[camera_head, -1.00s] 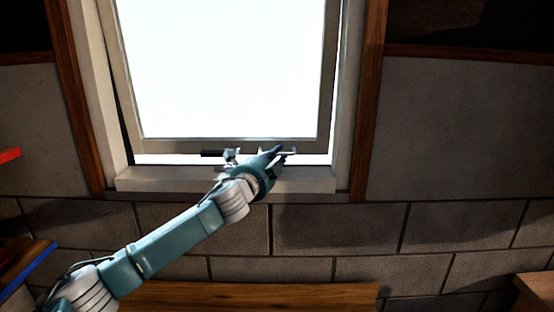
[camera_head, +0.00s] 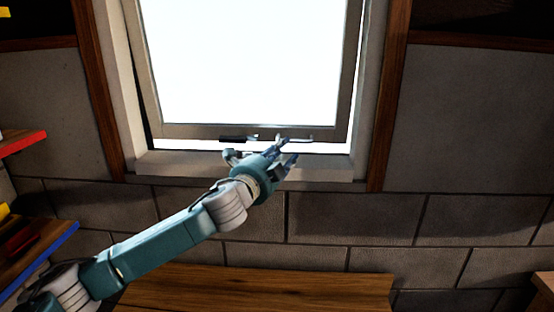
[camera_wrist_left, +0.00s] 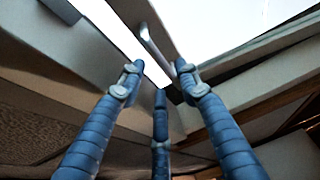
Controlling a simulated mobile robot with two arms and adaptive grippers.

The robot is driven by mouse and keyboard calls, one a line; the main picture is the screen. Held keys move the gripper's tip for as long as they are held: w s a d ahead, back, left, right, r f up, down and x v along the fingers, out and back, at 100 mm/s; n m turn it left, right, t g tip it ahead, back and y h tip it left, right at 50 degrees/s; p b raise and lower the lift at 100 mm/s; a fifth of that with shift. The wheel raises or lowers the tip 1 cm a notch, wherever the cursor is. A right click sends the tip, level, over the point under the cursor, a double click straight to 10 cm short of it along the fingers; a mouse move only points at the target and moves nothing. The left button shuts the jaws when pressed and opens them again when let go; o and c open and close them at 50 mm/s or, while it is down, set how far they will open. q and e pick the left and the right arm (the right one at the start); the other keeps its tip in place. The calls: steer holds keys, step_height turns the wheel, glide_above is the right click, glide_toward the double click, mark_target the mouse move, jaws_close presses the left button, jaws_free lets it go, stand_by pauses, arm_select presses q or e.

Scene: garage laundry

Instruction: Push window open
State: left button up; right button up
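The window (camera_head: 250,132) has a pale frame around a bright white pane. Its bottom rail stands away from the sill (camera_head: 190,165), with a bright strip showing between them. A dark and metal handle (camera_head: 237,138) sits along the bottom rail; a metal bar, seemingly part of it, shows in the left wrist view (camera_wrist_left: 150,45). My left gripper (camera_head: 285,155) is in front of the sill, just below the rail. Its blue fingers (camera_wrist_left: 160,85) are spread and hold nothing. Whether a finger touches the window is unclear. My right gripper is not in view.
Dark wooden trim (camera_head: 390,100) borders the window, with grey block wall (camera_head: 350,215) below. A wooden surface (camera_head: 260,290) lies under the arm. Shelves with red (camera_head: 25,145) and blue (camera_head: 45,255) edges stand at left. A wooden corner (camera_head: 543,285) shows at lower right.

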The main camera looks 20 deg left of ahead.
arm_select(q)
steer(key=shift+s+a, duration=0.2)
steer(key=shift+s, duration=1.95)
steer(key=shift+f, duration=0.1)
